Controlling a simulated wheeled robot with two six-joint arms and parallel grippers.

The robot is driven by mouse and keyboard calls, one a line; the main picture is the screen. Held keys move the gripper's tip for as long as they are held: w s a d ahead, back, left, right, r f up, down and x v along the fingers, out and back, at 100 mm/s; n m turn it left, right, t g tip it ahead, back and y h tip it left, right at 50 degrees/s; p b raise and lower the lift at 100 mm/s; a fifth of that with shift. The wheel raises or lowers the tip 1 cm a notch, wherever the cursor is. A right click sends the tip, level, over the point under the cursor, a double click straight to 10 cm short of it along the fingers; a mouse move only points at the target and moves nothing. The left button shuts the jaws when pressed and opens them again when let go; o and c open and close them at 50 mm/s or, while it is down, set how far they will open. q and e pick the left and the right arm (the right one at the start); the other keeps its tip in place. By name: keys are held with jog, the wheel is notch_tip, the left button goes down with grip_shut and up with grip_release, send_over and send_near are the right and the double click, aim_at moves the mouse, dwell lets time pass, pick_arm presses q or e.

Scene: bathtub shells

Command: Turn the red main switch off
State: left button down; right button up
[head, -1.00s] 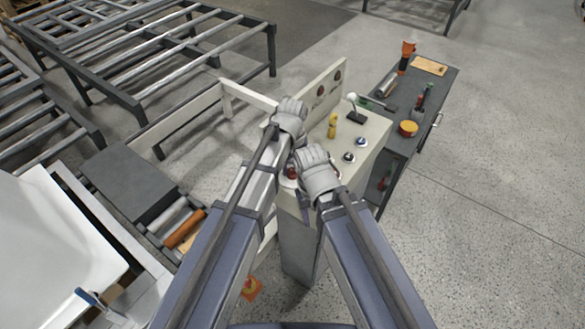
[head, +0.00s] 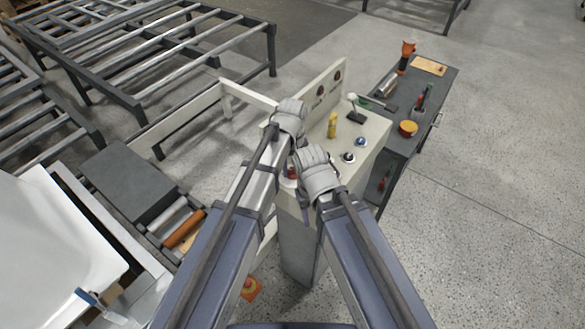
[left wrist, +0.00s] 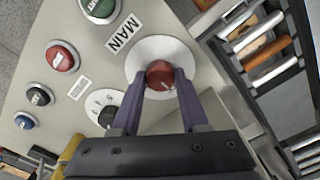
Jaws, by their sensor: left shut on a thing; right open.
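The red main switch (left wrist: 160,74) is a round knob on a pale disc, beside the MAIN label (left wrist: 122,34) in the left wrist view. My left gripper (left wrist: 160,84) has its two purple fingers shut on opposite sides of the knob. In the head view, my left gripper (head: 290,118) is over the left part of the pale console, its fingertips hidden. A red part (head: 291,172) shows below it at the console's edge.
The console panel (left wrist: 50,85) also carries a red button (left wrist: 62,57), a green button (left wrist: 98,8), a black knob and a blue one. A yellow part (head: 332,125) and a white-knobbed lever (head: 352,98) stand behind. A dark tool cabinet (head: 428,95) is at right; rollers (head: 184,229) at left.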

aim_at(293, 171)
pick_arm(q)
jog(key=shift+c, duration=2.1)
grip_release()
notch_tip(293, 171, up, 8)
jog(key=p, duration=0.8)
jog(key=shift+f, duration=0.15)
